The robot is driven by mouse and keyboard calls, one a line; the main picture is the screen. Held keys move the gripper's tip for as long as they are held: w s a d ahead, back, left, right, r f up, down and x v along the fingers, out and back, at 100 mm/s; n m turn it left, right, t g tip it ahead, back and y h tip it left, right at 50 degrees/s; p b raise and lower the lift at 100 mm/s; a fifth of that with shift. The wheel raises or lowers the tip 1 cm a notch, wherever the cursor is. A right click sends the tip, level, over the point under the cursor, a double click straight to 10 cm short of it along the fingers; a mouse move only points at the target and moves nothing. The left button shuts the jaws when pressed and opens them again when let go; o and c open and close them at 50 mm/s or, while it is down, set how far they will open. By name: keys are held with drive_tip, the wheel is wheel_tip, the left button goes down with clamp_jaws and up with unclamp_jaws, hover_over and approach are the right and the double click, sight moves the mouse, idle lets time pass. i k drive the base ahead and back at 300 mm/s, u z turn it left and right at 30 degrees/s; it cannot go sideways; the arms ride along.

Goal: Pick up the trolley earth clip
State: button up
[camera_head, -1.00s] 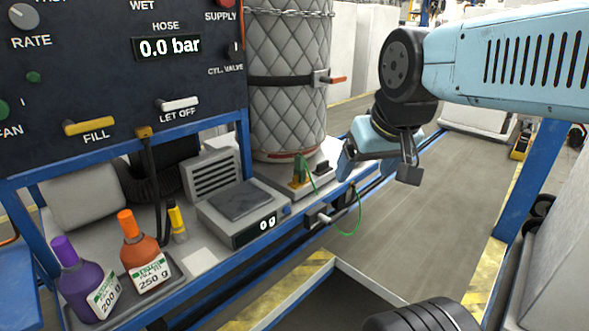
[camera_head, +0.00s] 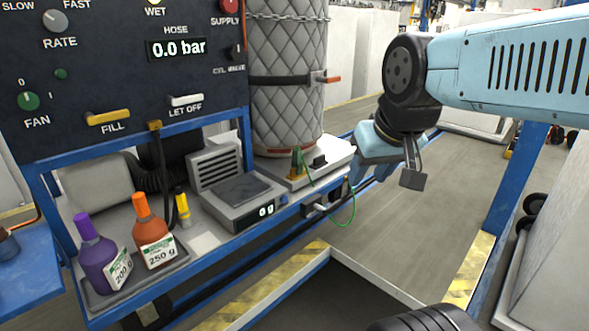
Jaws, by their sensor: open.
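What looks like the trolley earth clip (camera_head: 297,161) is a small green and brass-coloured piece standing upright on the pale platform at the foot of the quilted cylinder. A thin green wire (camera_head: 352,208) loops from it down past the trolley's blue edge. My gripper (camera_head: 362,174) is at the end of the light blue arm, to the right of the clip and apart from it.
The quilted cylinder (camera_head: 286,100) stands behind the clip. A scale (camera_head: 238,203) reading 0 g, a purple bottle (camera_head: 97,255) and an orange bottle (camera_head: 152,235) are on the trolley's lower shelf. A yellow-striped frame (camera_head: 270,290) crosses the floor. Grey floor (camera_head: 440,220) lies clear to the right.

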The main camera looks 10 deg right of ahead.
sight(296, 162)
drive_tip(key=u, duration=0.35)
drive_tip(key=i, duration=0.95)
drive_tip(key=z, duration=0.5)
